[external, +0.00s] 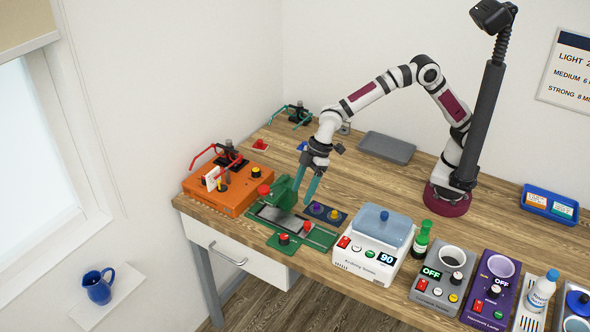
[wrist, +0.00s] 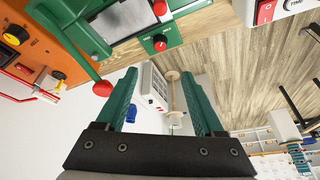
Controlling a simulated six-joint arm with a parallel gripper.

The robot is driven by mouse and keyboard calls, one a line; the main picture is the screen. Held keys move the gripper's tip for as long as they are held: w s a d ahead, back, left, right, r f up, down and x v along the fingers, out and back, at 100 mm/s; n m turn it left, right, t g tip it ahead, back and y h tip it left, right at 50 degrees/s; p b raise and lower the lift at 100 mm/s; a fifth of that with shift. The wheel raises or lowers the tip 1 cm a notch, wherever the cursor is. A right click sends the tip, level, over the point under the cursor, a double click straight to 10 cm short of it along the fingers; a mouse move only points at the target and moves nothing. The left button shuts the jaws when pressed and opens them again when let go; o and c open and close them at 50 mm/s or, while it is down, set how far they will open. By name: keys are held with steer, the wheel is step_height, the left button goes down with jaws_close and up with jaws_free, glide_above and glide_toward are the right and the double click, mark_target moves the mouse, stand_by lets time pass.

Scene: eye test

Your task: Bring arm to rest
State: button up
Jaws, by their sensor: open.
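My white and maroon arm (external: 398,78) reaches left across the wooden table from its round base. My gripper (external: 306,190) points down, open and with nothing between its teal fingers, close to the right side of the green machine (external: 262,241). I cannot tell whether a finger touches the machine. In the wrist view my gripper (wrist: 160,76) shows both fingers spread apart, and the green machine (wrist: 150,55) with its red knob lies beyond the tips.
An orange box (external: 228,195) with red handles stands left of the green machine. A white heater-like device (external: 360,265) reading 90, a green bottle (external: 422,240) and more devices line the front right. A grey tray (external: 387,148) lies behind. The table's middle right is clear.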

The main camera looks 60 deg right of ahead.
steer(key=s+d+r+m+h, duration=0.1)
steer(key=d+r+m, duration=0.15)
steer(key=d, duration=0.55)
steer(key=s+d+r+m, duration=0.2)
steer(key=d+m, duration=0.1)
steer(key=d, duration=0.4)
steer(key=s+d+r+m+h, duration=0.1)
steer(key=d+r+m, duration=0.15)
steer(key=d, duration=0.55)
steer(key=s+d+m+g, duration=0.1)
steer(key=s+d+m, duration=0.3)
steer(key=s+d, duration=0.3)
steer(key=s+d+f+m+g, duration=0.1)
steer(key=s+d+m, duration=0.4)
steer(key=s, duration=0.6)
steer(key=shift+s+d+f, duration=0.3)
steer(key=shift+s+d, duration=0.05)
steer(key=shift+d, duration=0.5)
